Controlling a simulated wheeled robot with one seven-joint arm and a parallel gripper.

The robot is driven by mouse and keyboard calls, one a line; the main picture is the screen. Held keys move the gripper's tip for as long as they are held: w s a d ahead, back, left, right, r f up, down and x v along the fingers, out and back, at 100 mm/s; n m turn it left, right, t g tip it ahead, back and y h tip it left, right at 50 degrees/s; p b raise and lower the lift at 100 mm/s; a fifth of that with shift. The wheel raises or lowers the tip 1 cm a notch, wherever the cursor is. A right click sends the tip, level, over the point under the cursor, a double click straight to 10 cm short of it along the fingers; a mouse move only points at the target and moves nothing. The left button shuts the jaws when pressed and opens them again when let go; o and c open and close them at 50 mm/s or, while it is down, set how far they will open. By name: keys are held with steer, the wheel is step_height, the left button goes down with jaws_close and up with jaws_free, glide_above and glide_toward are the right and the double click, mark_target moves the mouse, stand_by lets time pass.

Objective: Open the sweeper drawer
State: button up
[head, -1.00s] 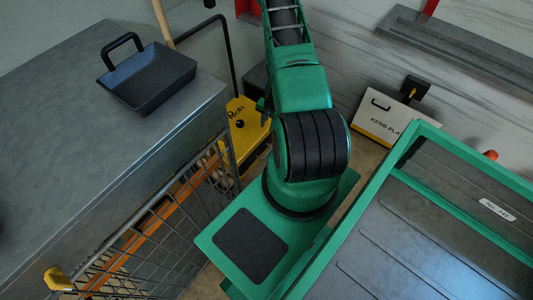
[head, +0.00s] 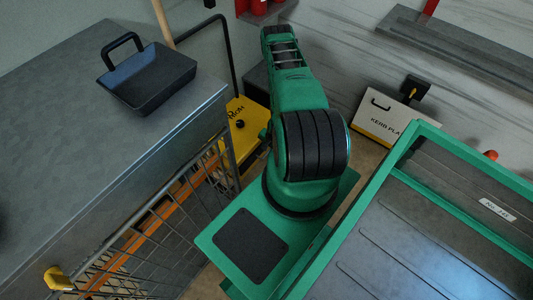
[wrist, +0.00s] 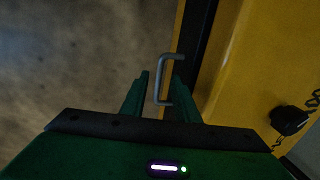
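The yellow sweeper (head: 243,135) stands on the floor behind the wire cart in the head view, partly hidden by my arm. In the wrist view its yellow body (wrist: 240,65) fills the right side. A grey U-shaped handle (wrist: 158,82) sticks out to the left from the sweeper's side, by a dark vertical strip. My gripper (wrist: 159,85) is open, with one green finger on each side of the handle in the picture. I see no clear contact between fingers and handle. The gripper is hidden in the head view.
A black knob (wrist: 289,120) is on the sweeper at right. A white-yellow case (head: 385,122) stands by the wall. Brown floor lies left of the handle.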

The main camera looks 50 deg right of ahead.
steer(key=shift+w+f, duration=0.15)
steer(key=shift+f, duration=0.55)
steer(key=shift+w+f, duration=0.1)
steer(key=shift+f, duration=0.6)
